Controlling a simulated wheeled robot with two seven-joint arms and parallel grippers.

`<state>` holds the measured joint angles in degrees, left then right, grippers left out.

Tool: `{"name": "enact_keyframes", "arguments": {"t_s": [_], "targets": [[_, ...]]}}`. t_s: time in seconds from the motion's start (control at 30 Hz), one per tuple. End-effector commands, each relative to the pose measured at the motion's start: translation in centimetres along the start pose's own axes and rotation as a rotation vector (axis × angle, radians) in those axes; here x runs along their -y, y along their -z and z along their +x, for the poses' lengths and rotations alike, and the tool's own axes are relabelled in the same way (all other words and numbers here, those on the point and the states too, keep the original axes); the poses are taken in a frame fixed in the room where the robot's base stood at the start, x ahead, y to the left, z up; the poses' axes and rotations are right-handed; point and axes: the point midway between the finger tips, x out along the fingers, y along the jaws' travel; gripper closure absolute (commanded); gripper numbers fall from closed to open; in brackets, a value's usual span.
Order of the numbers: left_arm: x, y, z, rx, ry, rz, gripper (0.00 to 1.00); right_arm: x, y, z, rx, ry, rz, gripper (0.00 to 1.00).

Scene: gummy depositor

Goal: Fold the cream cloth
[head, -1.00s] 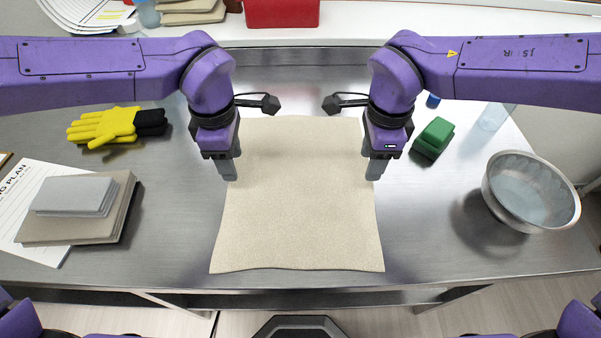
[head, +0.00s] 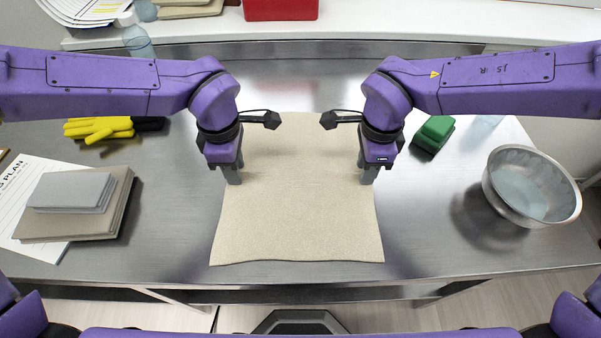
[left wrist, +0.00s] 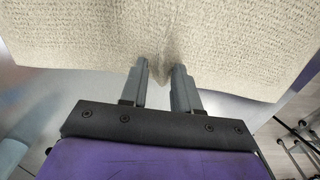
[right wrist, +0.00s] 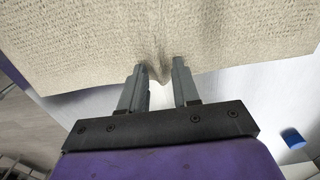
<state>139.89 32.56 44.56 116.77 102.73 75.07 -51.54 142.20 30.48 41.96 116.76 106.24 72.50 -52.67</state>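The cream cloth (head: 300,215) lies mostly flat on the steel table, its long side running toward me. My left gripper (head: 233,178) is at its left edge and my right gripper (head: 368,176) at its right edge, both near mid-length. In the left wrist view the fingers (left wrist: 160,72) are shut on a puckered bit of the cloth's edge. In the right wrist view the fingers (right wrist: 160,72) hold a similar creased bit of edge. The cloth between the two grippers looks low, close to the table; any small lift is hard to tell.
Yellow gloves (head: 98,130) and a grey stack (head: 72,192) on a tan board (head: 105,222) lie left. A green block (head: 433,132) and a metal bowl (head: 530,187) stand right. A red bin (head: 281,9) is behind.

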Motion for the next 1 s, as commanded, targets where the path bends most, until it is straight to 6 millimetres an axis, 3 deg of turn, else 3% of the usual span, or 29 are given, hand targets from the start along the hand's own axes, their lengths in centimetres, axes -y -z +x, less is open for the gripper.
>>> {"name": "enact_keyframes", "arguments": {"t_s": [0.03,0.17,0.67,1.0], "targets": [[0.0,0.0,0.1,-0.001,0.002,0.0,0.79,0.0,0.0,0.1,-0.001,-0.002,0.0,0.79],[0.1,0.0,0.1,-0.001,0.002,0.0,1.0,-0.1,0.0,0.1,-0.001,-0.002,0.0,1.0],[0.1,0.0,-0.2,-0.001,0.002,0.0,1.0,-0.1,0.0,-0.2,-0.001,-0.003,0.0,1.0],[0.0,0.0,-4.0,-0.001,0.001,0.0,1.0,0.0,0.0,-4.0,-0.001,-0.002,0.0,1.0]]}}
